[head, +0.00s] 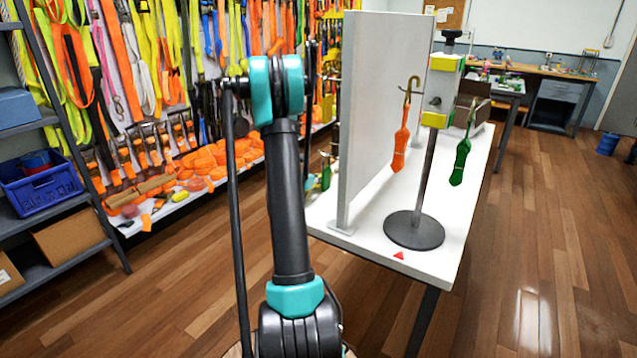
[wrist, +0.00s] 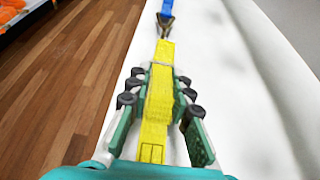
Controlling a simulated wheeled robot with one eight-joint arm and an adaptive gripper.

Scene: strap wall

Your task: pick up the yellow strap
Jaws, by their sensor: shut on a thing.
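In the wrist view, the yellow strap (wrist: 154,128) runs lengthwise through the middle of the picture, between my fingers. My gripper (wrist: 158,88) is shut on it, with teal finger pads and dark knuckles on both sides. The far end of the strap meets a dark metal hook or ring (wrist: 165,24), with a blue piece (wrist: 170,8) beyond it. I cannot tell whether the strap still hangs from that metal part. In the head view I cannot clearly make out my gripper or the yellow strap behind my arm and the upright panel.
A white table (head: 440,262) carries an upright grey panel (head: 372,110) and a round-based stand (head: 414,230). An orange strap (head: 400,150) and a green strap (head: 461,160) hang from hooks. A shelf rack with a blue bin (head: 42,190) stands left.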

